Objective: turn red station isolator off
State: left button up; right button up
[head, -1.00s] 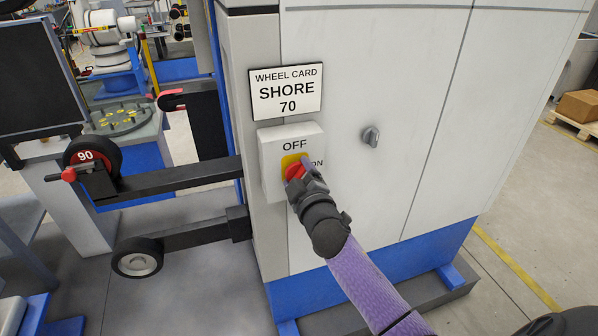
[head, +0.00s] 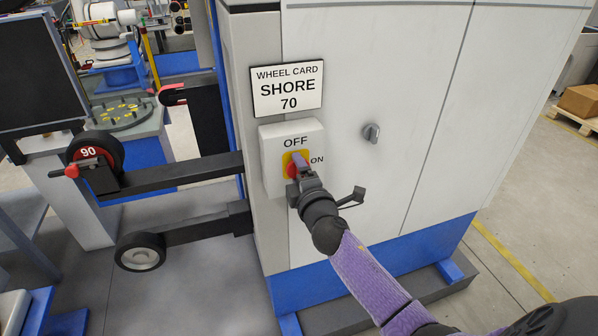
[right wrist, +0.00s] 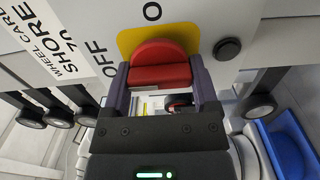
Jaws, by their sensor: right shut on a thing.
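The station isolator is a red knob (head: 291,172) on a yellow plate, in a pale box (head: 272,187) on the cabinet's left edge. OFF is printed above it and ON to its right. My right gripper (head: 299,170) is shut on the red knob and hides much of it in the head view. In the right wrist view the red knob (right wrist: 160,65) sits between the two fingers of the gripper (right wrist: 162,85). Which mark the knob points at, I cannot tell. My left gripper is not in view.
A sign (head: 287,89) reading WHEEL CARD SHORE 70 is above the box. Left are a black wheel marked 90 (head: 97,150), with a red handle (head: 65,172), and a lower wheel (head: 140,252).

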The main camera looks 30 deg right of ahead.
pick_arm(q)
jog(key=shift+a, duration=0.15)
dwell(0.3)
pick_arm(e)
jog(key=o, duration=1)
jog(key=shift+o, duration=0.6)
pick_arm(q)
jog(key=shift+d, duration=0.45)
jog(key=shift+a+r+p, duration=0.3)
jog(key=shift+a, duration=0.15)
pick_arm(e)
jog(key=v, duration=1)
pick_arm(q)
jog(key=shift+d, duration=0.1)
pick_arm(e)
jog(key=shift+w, duration=0.1)
